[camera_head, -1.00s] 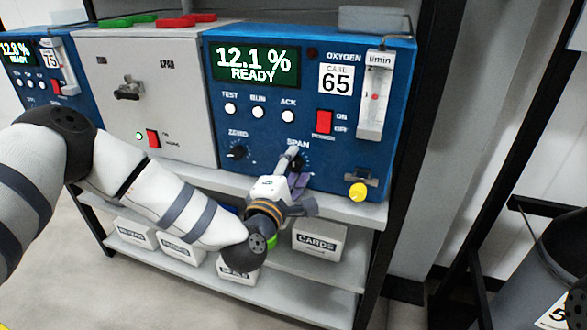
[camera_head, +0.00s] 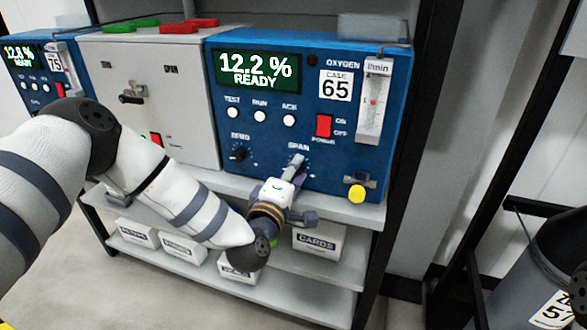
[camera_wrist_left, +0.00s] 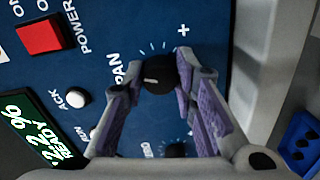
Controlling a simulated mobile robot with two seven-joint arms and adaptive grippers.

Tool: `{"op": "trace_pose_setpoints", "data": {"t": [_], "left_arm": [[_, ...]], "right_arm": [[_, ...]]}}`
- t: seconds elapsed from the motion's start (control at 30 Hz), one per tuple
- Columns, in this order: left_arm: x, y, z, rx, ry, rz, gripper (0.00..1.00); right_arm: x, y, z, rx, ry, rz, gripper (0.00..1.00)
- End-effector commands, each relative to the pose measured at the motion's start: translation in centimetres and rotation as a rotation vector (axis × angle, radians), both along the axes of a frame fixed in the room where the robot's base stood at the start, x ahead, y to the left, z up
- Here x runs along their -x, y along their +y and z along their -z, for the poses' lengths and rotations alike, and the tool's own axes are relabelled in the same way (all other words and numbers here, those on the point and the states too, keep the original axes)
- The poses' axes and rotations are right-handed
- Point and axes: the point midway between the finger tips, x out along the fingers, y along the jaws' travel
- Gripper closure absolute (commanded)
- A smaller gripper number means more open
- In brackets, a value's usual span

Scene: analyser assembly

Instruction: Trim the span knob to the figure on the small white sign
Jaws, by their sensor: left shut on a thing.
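The span knob (camera_wrist_left: 160,75) is a black dial with a white pointer line on the blue oxygen analyser (camera_head: 385,130). My left gripper (camera_wrist_left: 158,72) is shut on it, one finger on each side. In the head view my left gripper (camera_head: 297,165) hides most of the knob. The analyser's display (camera_head: 257,69) reads 12.2 % READY. It also shows, turned on its side, in the left wrist view (camera_wrist_left: 38,135). A small white sign (camera_head: 336,85) on the panel shows 65, with a small word above it that is hard to read. My right gripper is not in view.
The zero knob (camera_head: 239,154) is left of the span knob. A red power switch (camera_head: 323,125), a flow tube (camera_head: 372,102) and a yellow knob (camera_head: 357,194) are to the right. A grey unit (camera_head: 150,70) stands at left. Labelled boxes (camera_head: 318,241) sit on the lower shelf.

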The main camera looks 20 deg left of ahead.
Motion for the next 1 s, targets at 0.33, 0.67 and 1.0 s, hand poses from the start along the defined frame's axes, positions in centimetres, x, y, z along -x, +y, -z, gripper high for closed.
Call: {"op": "trace_pose_setpoints", "data": {"t": [0.33,0.67,1.0], "left_arm": [[0.0,-0.1,-0.5,-0.332,-0.018,0.001,1.00],[0.0,0.0,-0.3,-0.625,-0.028,0.000,1.00],[0.0,0.0,-0.2,-0.834,-0.033,0.000,1.00]], "right_arm": [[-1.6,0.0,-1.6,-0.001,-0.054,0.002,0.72],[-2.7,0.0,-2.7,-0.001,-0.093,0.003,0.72],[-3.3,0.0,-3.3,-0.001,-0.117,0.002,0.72]]}}
